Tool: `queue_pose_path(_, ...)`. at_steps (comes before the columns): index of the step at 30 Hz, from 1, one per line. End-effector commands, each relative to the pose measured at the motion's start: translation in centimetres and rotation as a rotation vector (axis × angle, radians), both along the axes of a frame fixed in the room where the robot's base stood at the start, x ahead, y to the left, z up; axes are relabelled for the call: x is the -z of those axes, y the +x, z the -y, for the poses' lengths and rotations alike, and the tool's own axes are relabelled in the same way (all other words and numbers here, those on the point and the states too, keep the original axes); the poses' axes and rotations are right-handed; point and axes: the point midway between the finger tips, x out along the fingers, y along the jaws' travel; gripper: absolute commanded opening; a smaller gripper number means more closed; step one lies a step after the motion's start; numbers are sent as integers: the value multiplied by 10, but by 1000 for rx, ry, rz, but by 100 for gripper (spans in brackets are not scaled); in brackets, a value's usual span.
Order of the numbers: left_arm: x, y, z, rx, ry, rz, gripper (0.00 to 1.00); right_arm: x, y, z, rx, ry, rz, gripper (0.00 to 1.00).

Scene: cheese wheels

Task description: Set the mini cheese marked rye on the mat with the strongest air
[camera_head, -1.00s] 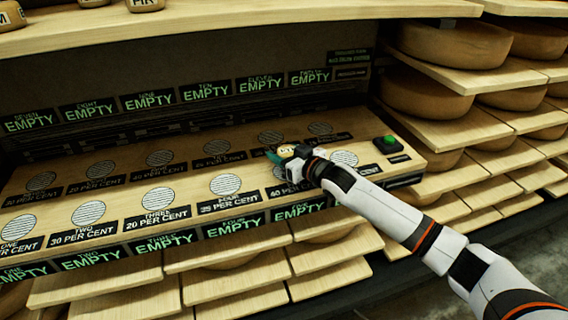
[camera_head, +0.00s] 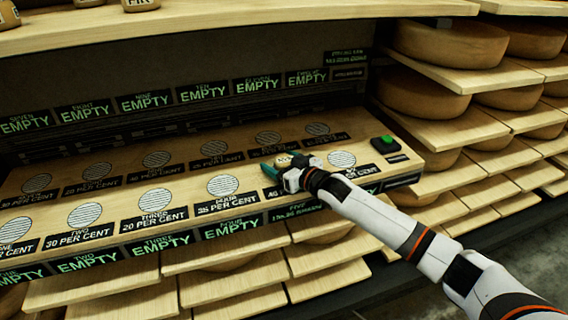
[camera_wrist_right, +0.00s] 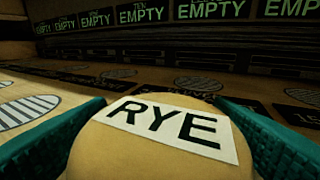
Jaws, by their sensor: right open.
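The mini cheese marked RYE (camera_wrist_right: 165,135) is small, round and pale yellow with a white label. It sits between the green fingers of my right gripper (camera_wrist_right: 163,132) in the right wrist view. The fingers are open, one on each side. In the head view the right gripper (camera_head: 278,168) and cheese (camera_head: 284,160) are at the front row's fifth place, whose mat is hidden. Striped round mats include two (camera_head: 84,214), marked 30 per cent, three (camera_head: 157,199), marked 20, and four (camera_head: 222,185), marked 35. The fifth label shows only 40. My left gripper is out of view.
A back row of mats (camera_head: 156,159) lies behind the front row. A green button (camera_head: 387,140) is at the board's right end. Upper displays (camera_head: 202,92) read EMPTY. Large cheese wheels (camera_head: 425,93) fill shelves at right. An overhead shelf (camera_head: 250,14) crosses the top.

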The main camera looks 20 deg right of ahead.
Motion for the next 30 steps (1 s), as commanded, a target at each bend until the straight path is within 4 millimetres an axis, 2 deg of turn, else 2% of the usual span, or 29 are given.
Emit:
queue_pose_path(2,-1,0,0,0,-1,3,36,-3,-1,1,0,0,0,76)
queue_pose_path(5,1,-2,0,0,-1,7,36,-3,-13,6,0,0,-2,76)
queue_pose_path(9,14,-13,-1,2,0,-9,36,-8,-38,18,0,1,-4,76)
queue_pose_path(18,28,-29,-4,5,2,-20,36,-16,-92,42,0,0,-3,76)
queue_pose_path(24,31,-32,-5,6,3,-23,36,-20,-107,49,0,1,0,76)
queue_pose_path(30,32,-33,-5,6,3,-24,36,-20,-108,49,0,1,1,76)
